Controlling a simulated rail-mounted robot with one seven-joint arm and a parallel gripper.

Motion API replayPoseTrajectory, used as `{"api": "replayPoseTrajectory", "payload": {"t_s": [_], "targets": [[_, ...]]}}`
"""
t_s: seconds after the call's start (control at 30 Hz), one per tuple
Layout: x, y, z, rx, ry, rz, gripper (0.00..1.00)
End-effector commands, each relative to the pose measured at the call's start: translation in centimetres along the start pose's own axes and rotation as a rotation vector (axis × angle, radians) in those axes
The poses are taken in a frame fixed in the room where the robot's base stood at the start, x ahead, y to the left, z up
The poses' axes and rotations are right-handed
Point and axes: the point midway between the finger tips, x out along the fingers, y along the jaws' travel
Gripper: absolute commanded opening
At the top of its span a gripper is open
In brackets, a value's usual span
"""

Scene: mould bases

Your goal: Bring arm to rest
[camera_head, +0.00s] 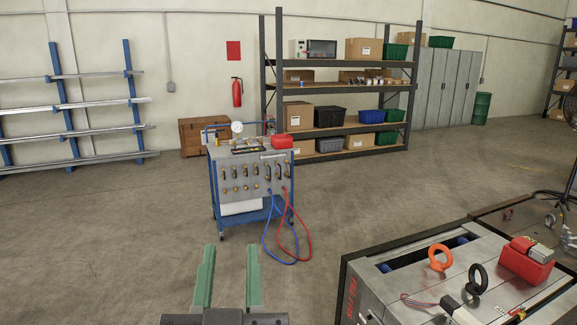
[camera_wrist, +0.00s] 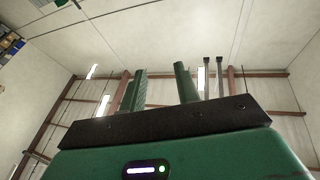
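My gripper (camera_head: 228,278) shows at the bottom of the head view, left of centre. Its two green fingers stand apart with nothing between them. In the wrist view my gripper (camera_wrist: 160,88) points towards the ceiling and far wall, with its green fingers apart and only wall and beams behind. The arm behind the gripper is mostly out of the head view.
A mould base (camera_head: 400,268) stands at the lower right, with an orange ring (camera_head: 439,257), a black ring (camera_head: 477,279) and a red box (camera_head: 526,264) on top. A cart (camera_head: 247,183) with hoses stands ahead. Shelving (camera_head: 345,99) lies beyond. The floor on the left is clear.

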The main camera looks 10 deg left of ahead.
Motion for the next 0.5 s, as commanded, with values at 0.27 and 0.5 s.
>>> {"api": "replayPoseTrajectory", "payload": {"t_s": [0.27,0.5], "targets": [[-4.6,7.9,-19.0,-0.182,0.281,0.212,0.32],[-0.3,6.9,-30.5,-0.171,0.276,0.206,0.32]]}}
